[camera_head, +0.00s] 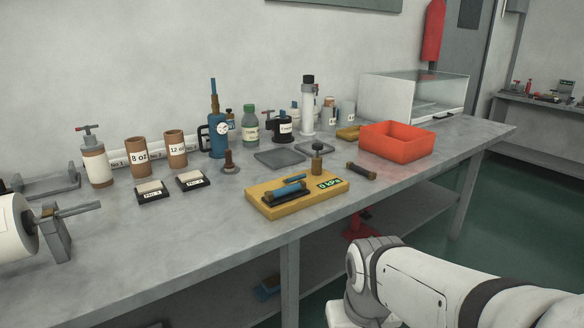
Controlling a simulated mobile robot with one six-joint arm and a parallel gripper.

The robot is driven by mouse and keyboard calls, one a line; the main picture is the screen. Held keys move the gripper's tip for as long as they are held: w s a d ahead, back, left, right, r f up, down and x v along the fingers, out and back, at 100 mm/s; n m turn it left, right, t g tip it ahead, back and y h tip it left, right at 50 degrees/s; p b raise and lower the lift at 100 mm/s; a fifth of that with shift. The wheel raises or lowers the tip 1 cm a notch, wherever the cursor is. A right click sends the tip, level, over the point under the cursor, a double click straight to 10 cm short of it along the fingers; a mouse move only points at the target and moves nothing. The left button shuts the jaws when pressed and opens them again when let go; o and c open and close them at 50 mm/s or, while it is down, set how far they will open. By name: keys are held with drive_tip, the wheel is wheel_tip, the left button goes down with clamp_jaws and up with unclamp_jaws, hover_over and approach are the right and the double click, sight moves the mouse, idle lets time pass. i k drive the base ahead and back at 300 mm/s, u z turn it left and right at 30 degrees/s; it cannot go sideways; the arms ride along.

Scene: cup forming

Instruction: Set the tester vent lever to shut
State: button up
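The tester appears to be the yellow block (322,196) on the workbench, with a green display (329,184) that seems to read "0 kPa". A blue cylinder with dark and brass ends (288,191) lies along its top. A brass post with a round knob (317,160) stands at its back. A small blue bar (297,178) lies near the post and may be the vent lever; its setting is too small to tell. My white arm is at the lower right, in front of the bench and apart from the tester. My gripper is not in view.
A dark rod with brass ends (361,171) lies right of the tester, before an orange bin (397,142). Grey plates (279,158) and a brown-handled stamp (230,163) lie behind it. Bottles and a blue pump (217,133) line the back. The bench front (222,226) left of the tester is clear.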

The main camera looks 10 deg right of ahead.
sight(302, 176)
drive_tip(key=z, duration=0.15)
drive_tip(key=i, duration=1)
